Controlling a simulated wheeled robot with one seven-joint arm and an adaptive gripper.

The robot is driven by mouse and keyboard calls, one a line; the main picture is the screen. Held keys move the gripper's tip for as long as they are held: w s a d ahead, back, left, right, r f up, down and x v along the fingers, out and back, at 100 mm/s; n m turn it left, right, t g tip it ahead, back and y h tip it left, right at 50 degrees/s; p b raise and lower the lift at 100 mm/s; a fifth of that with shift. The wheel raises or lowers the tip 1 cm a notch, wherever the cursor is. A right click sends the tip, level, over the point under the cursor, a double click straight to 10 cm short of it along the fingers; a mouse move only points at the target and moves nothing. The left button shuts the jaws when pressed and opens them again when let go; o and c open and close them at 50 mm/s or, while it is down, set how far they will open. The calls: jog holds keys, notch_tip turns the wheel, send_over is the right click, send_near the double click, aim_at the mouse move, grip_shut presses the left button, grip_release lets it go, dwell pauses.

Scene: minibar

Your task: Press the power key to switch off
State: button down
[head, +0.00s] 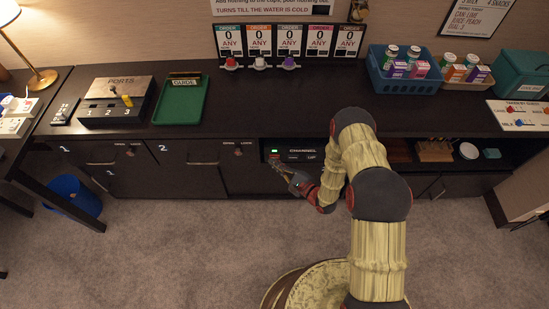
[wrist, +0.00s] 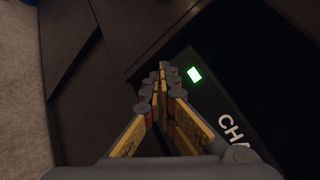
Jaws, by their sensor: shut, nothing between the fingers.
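A black box with white lettering, seemingly "CHANNEL" (head: 303,152), sits in the open bay under the counter. Contact cannot be judged.
The dark counter (head: 215,122) runs above the bay. A cabinet door (head: 188,153) marked 2 lies left of the box. A brown rack (head: 433,150) and a white round item (head: 469,151) stand in the bay to the right. The carpet (head: 165,240) in front is clear.

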jog(key=shift+w, duration=0.35)
dwell(0.7)
jog(key=shift+s, duration=0.8)
jog(key=s+p, duration=0.1)
jog(key=s, duration=0.4)
jog(key=shift+a, duration=0.1)
dwell(0.3)
dwell(0.8)
